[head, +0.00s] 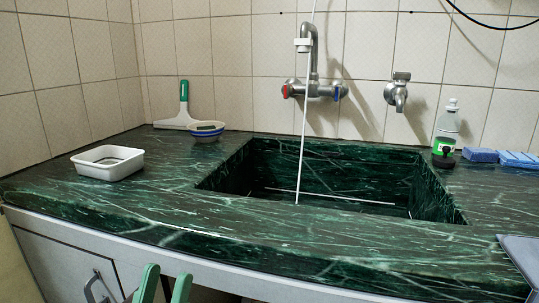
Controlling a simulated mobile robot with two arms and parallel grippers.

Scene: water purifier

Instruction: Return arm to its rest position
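My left gripper (166,285) shows at the bottom edge, left of centre. Its two green fingertips point up and stand apart with nothing seen between them. It is in front of the counter's front edge, and the rest of this arm is below the picture. My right gripper is not in view. The green marble counter (190,210) holds a sunken sink (330,165) in the middle.
A faucet (312,90) and tap (397,97) are on the wall. A bottle (446,132) and blue sponges (481,155) are at the right. The front counter strip is clear.

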